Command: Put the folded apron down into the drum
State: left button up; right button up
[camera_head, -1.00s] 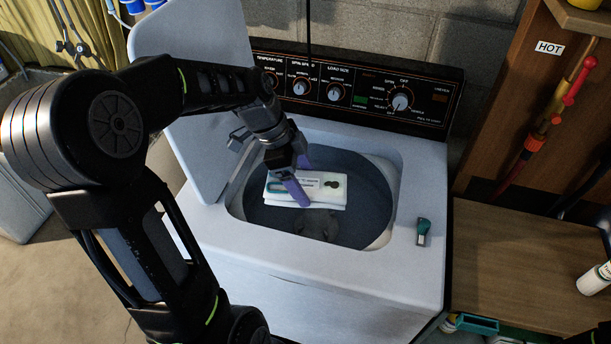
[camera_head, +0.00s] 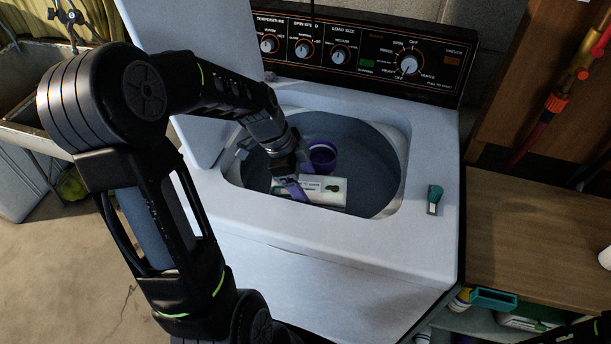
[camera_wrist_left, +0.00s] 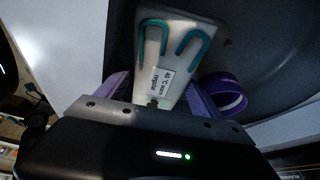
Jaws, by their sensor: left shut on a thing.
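The folded apron (camera_head: 330,192) is a white flat bundle. The left wrist view shows its teal straps and a label reading "40°C warm regular" (camera_wrist_left: 162,82). My left gripper (camera_head: 294,188) has purple fingers and is shut on the near left part of the apron. It holds the apron inside the opening of the washer's dark grey drum (camera_head: 368,160). I cannot tell whether the apron touches the drum floor. A purple round, cup-like piece (camera_head: 322,158) stands in the drum behind the apron and also shows in the left wrist view (camera_wrist_left: 226,92).
The white washer's lid (camera_head: 195,35) stands open at the left. The control panel (camera_head: 350,50) rises behind the drum. A small teal-capped item (camera_head: 434,200) lies on the washer's right rim. A wooden bench (camera_head: 535,225) is at the right, a utility sink (camera_head: 30,110) at the left.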

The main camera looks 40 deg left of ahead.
pick_arm(q)
jog(key=shift+f+b, duration=0.45)
jog(key=shift+f, duration=0.75)
jog(key=o, duration=1.4)
jog(key=shift+c, duration=0.2)
jog(key=shift+o, duration=0.9)
jog(key=shift+b+v, duration=0.45)
jog(key=shift+v, duration=3.5)
